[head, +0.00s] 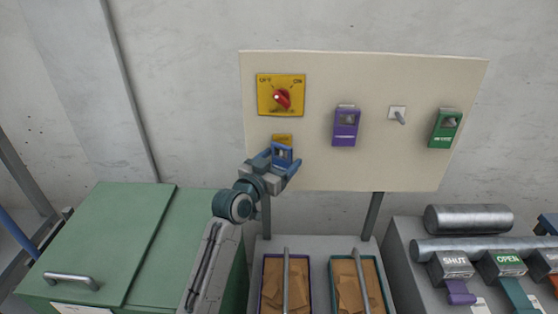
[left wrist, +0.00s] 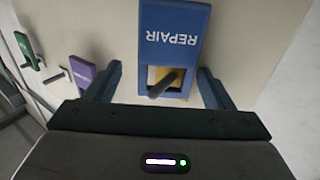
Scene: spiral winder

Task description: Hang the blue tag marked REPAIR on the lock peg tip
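The blue tag marked REPAIR (head: 283,156) is at the lower left of the board, in front of a small yellow plate (head: 282,138). In the left wrist view the blue tag (left wrist: 173,40) shows its lettering upside down. A dark peg (left wrist: 164,84) shows in the tag's window, with yellow behind it, and seems to pass through the window. How far the tag sits along the peg is unclear. My left gripper (head: 280,170) is around the tag; in the wrist view its fingers (left wrist: 158,92) stand apart with gaps on both sides. My right gripper is out of view.
The board (head: 370,175) also carries a red OFF/ON switch (head: 282,98), a purple tag (head: 345,128), a bare peg (head: 399,116) and a green tag (head: 445,129). Below are two bins, a green cabinet (head: 85,245) and a grey bench with metal rollers (head: 470,218).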

